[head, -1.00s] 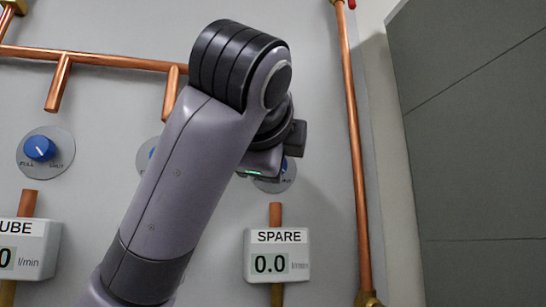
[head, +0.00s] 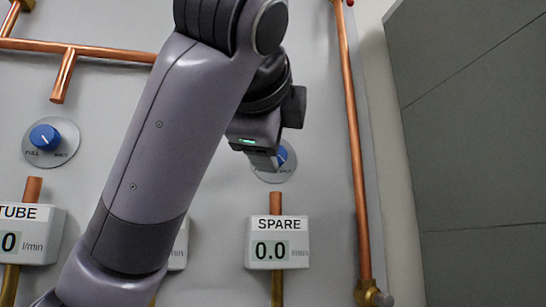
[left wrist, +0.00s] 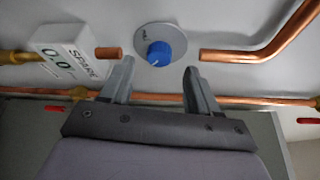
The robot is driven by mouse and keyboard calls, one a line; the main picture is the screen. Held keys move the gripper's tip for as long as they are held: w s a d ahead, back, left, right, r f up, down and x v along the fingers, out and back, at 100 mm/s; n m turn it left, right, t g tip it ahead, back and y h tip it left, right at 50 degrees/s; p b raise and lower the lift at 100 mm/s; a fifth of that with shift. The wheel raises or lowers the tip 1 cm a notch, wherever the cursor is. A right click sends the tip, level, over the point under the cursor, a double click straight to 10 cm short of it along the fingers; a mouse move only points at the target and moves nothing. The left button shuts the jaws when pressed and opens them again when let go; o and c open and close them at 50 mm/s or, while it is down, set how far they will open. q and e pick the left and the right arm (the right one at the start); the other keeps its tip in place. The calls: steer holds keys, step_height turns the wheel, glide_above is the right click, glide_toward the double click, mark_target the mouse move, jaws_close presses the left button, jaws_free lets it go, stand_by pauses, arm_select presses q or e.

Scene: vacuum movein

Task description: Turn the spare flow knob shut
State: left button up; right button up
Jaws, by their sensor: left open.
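The spare flow knob (left wrist: 158,53) is blue on a round grey plate on the wall. In the left wrist view it sits just beyond the fingertips, between them and apart from both. In the head view the knob (head: 282,156) is partly hidden behind my left gripper (head: 265,160). My left gripper (left wrist: 158,72) is open and empty, one finger to each side of the knob. The spare flow meter (head: 277,243) below the knob reads 0.0; it also shows in the left wrist view (left wrist: 66,59). My right gripper is not in view.
A copper pipe (head: 353,150) runs down the wall right of the knob. Another blue knob (head: 45,137) and the TUBE meter (head: 30,236) are at the left. A grey panel (head: 470,130) stands at the far right.

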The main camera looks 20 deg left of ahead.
arm_select(q)
steer(key=b+v, duration=0.3)
steer(key=shift+s+f, duration=0.1)
steer(key=shift+s, duration=0.2)
stand_by(0.6)
